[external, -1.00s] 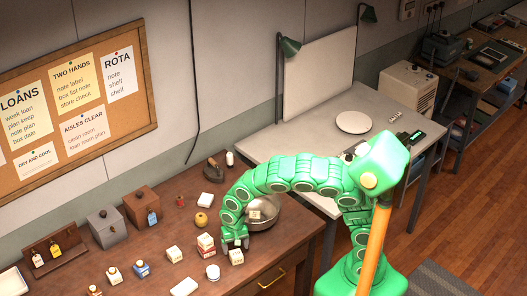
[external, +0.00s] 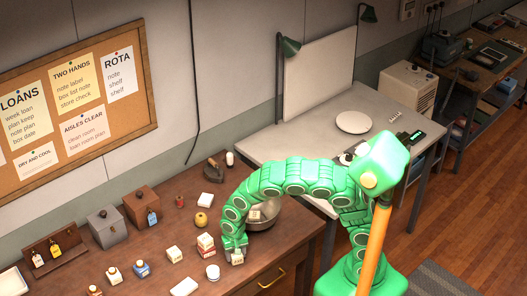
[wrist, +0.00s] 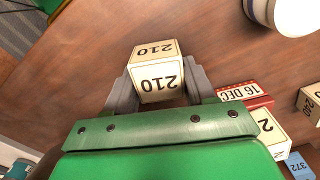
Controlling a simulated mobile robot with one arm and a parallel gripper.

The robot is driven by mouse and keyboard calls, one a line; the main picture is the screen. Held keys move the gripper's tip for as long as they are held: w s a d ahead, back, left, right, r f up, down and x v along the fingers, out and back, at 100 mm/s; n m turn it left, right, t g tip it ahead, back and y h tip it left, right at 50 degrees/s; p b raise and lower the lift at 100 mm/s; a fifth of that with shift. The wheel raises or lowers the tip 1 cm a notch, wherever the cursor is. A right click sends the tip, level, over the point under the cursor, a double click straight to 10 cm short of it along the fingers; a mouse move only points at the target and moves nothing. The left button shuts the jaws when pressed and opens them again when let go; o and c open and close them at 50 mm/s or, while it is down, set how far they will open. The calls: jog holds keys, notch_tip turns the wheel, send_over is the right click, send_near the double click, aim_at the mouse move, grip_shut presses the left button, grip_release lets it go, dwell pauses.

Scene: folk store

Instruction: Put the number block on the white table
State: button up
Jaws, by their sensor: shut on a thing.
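The number block (wrist: 158,75) is cream and marked 210. In the wrist view it sits between the two grey fingers of my gripper (wrist: 160,88), which is shut on it. In the external view my gripper (external: 235,250) points down at the front of the brown wooden table, in front of the metal bowl. The block (external: 237,259) shows only a little below the fingers; I cannot tell whether it touches the tabletop. The white table (external: 278,146) stands behind and to the right, with a white plate (external: 354,122) on it.
Close left of my gripper are a white round jar (external: 212,272), a cream block with a red one (external: 205,243), and another cream block (external: 174,254). The metal bowl (external: 265,222) holds a pale block. The white table's middle is mostly clear; a lamp stands at its back.

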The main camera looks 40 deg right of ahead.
jog(key=shift+c, duration=1.2)
jog(key=shift+r, duration=0.3)
notch_tip(320, 180, up, 3)
jog(key=shift+s+f, duration=0.1)
jog(key=s+d+r, duration=0.8)
jog(key=s+r, duration=0.1)
jog(key=s, duration=0.2)
jog(key=shift+r, duration=0.35)
jog(key=shift+s+d, duration=0.1)
